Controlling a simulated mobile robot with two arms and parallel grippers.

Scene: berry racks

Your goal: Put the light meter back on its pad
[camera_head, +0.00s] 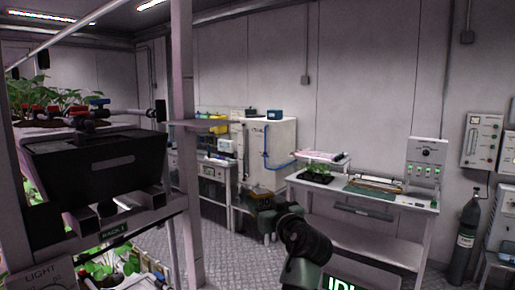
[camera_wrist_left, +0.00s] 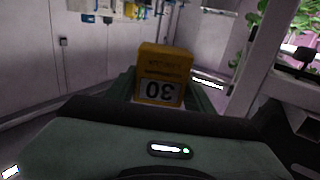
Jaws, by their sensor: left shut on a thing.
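In the head view my left gripper (camera_head: 266,208) is at the lower middle, above the floor and in front of the benches. The meter cannot be made out clearly there. I cannot pick out its pad in either view. My right gripper is not in view.
A rack post (camera_head: 183,150) and a black bin (camera_head: 97,165) stand close on the left. Patterned floor (camera_head: 222,248) lies open between.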

